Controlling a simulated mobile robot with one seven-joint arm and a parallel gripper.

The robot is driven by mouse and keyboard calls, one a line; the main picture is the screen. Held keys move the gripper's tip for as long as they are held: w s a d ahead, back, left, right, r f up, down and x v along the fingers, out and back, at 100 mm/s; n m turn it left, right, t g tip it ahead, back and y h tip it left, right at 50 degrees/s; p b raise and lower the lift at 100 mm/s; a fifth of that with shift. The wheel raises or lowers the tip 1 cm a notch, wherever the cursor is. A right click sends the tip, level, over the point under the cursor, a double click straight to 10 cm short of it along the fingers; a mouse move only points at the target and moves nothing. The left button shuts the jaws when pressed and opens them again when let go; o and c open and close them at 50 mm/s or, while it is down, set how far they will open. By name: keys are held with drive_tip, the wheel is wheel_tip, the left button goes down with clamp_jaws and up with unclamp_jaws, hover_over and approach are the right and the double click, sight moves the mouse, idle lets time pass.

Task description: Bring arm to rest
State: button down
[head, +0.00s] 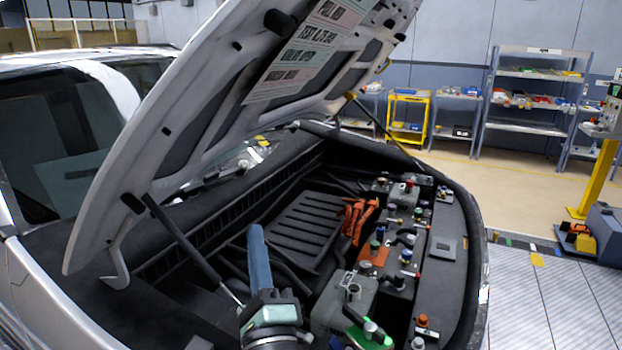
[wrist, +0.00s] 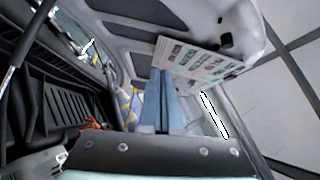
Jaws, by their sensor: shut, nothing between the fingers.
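My gripper (head: 257,232) shows in the head view over the open engine bay, at the lower middle. Its blue fingers are shut together and point up, with nothing between them. In the wrist view the same gripper (wrist: 161,75) points toward the underside of the raised hood, with its fingers side by side. The hood (head: 190,130) is open above, with a printed sheet (head: 305,45) on its inner face. It also shows in the wrist view, with the sheet (wrist: 205,68) right of the fingertips. The gripper appears clear of the bay's parts.
Orange cables (head: 357,217) lie mid-bay. A hood strut (head: 190,245) stands left of my gripper.

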drive_tip(key=s+d+r+n+t+y, duration=0.1)
drive_tip(key=s+r+n, duration=0.3)
drive_tip(key=r+n, duration=0.45)
drive_tip(key=s+d+r+n+t, duration=0.1)
drive_tip(key=s+r+n, duration=0.4)
drive_tip(key=r, duration=0.6)
drive_tip(key=s+d+r+n+t+h, duration=0.3)
drive_tip(key=s+d+r+n+h, duration=0.2)
drive_tip(key=s+r, duration=0.3)
wheel_tip(320, 180, up, 2)
drive_tip(key=shift+d+n+h, duration=0.3)
drive_tip(key=shift+n+h, duration=0.35)
drive_tip(key=shift+h, duration=0.05)
drive_tip(key=shift+f, duration=0.1)
